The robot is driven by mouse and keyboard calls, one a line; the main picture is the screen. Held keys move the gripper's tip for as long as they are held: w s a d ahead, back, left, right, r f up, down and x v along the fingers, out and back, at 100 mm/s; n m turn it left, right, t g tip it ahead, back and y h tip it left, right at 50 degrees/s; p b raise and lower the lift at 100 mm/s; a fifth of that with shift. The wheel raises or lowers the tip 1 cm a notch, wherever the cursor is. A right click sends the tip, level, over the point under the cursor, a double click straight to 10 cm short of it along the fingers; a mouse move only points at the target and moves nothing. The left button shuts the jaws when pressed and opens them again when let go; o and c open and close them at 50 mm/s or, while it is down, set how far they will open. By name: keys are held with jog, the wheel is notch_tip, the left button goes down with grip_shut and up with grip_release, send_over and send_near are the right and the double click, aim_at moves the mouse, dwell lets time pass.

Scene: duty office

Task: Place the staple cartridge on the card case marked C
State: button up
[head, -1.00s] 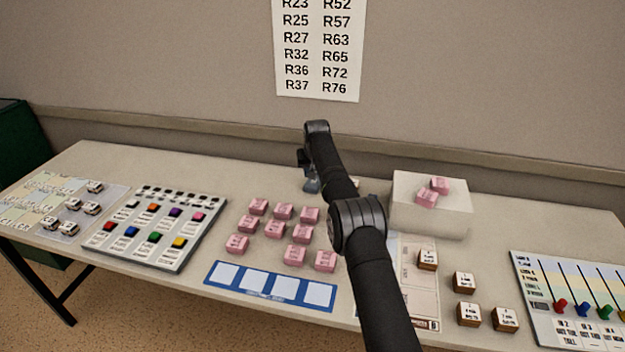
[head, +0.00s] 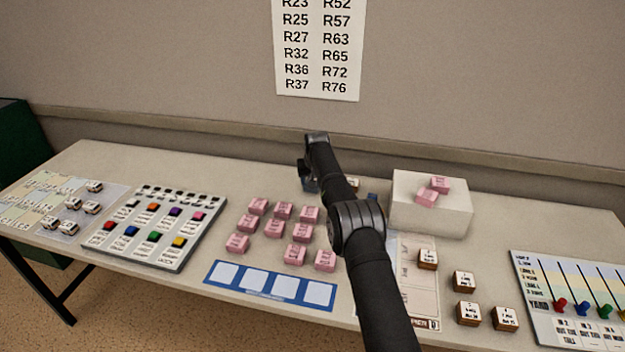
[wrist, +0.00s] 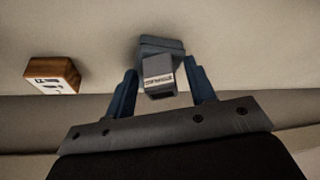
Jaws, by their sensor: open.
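A grey block with a pale printed label (wrist: 160,80), which looks like the staple cartridge, shows in the wrist view between the two blue fingers of my gripper (wrist: 162,88). The fingers are open, with a gap on each side of it. In the head view my gripper (head: 310,184) is low over the back of the table, partly hidden by my arm, and the cartridge cannot be made out. A wooden-sided block with a white printed face (wrist: 52,75) lies to the left in the wrist view. No letter C is readable, so I cannot tell which thing is the marked card case.
Several pink blocks (head: 275,228) stand left of my arm, behind a blue four-square strip (head: 270,285). A pale box (head: 430,215) at right carries two pink blocks. Several wooden-sided blocks (head: 464,281) stand front right. A button panel (head: 157,228) is at left.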

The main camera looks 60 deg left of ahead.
jog(key=shift+r, duration=0.15)
jog(key=shift+d+r, duration=0.1)
jog(key=shift+r, duration=0.4)
jog(key=v, duration=1.1)
jog(key=x, duration=1.2)
jog(key=shift+s+f, duration=0.1)
jog(key=shift+f, duration=0.1)
jog(key=shift+r, duration=0.1)
jog(key=shift+d, duration=0.1)
